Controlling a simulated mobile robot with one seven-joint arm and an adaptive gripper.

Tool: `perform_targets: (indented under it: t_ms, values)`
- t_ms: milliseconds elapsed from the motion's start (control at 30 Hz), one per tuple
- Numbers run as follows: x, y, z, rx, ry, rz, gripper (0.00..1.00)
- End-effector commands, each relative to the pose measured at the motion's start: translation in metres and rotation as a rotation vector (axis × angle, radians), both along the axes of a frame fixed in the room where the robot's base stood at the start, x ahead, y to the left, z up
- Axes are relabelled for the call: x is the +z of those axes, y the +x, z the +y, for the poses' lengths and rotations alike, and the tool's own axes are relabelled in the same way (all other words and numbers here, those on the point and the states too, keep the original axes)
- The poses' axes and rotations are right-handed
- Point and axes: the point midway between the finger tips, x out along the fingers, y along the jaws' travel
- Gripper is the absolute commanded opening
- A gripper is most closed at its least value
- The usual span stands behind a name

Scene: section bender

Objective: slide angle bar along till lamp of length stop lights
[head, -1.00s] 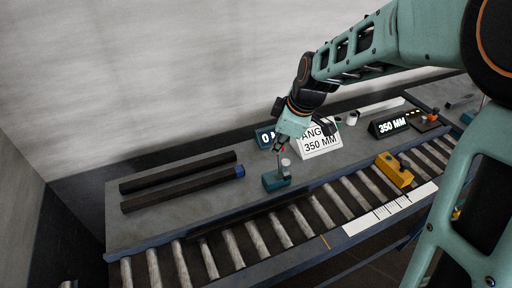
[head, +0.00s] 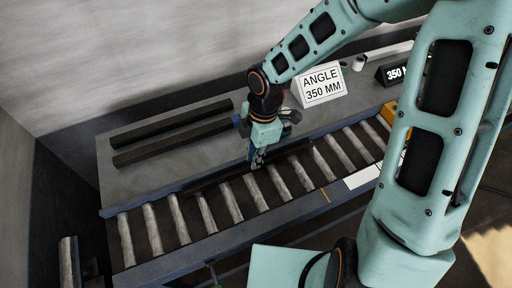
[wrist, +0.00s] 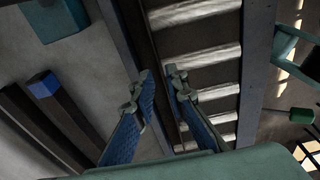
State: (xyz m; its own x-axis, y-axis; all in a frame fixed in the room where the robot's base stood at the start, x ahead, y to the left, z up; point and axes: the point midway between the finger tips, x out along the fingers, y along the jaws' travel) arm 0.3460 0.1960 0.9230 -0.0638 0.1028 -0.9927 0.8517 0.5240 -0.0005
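The dark angle bar (head: 215,181) lies lengthwise on the roller track (head: 150,225), along its back edge. My gripper (head: 257,163) points down over the bar's middle stretch. In the wrist view, my gripper (wrist: 160,78) shows its two blue fingers apart, one on each side of the thin dark bar (wrist: 152,48); I see no clear contact. The yellow length stop (head: 388,112) stands at the right part of the track, mostly hidden behind my arm. Its lamp cannot be made out.
Two dark bars (head: 172,130) lie on the bench at the left, one blue-ended (wrist: 43,85). A sign reading ANGLE 350 MM (head: 321,84) and a 350 MM display (head: 394,74) stand behind. A teal block (wrist: 58,20) is near my gripper. A white scale (head: 363,176) edges the track.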

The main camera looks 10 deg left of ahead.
Motion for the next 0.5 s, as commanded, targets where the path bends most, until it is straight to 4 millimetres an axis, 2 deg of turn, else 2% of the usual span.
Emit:
perform_targets:
  t_ms: [33,200,500]
  values:
    - [-0.011,-0.002,0.001,0.002,-0.002,0.003,0.13]
    - [-0.028,-0.002,0.003,0.001,0.0,0.001,0.13]
    - [-0.035,-0.002,0.003,-0.001,0.0,0.0,0.13]
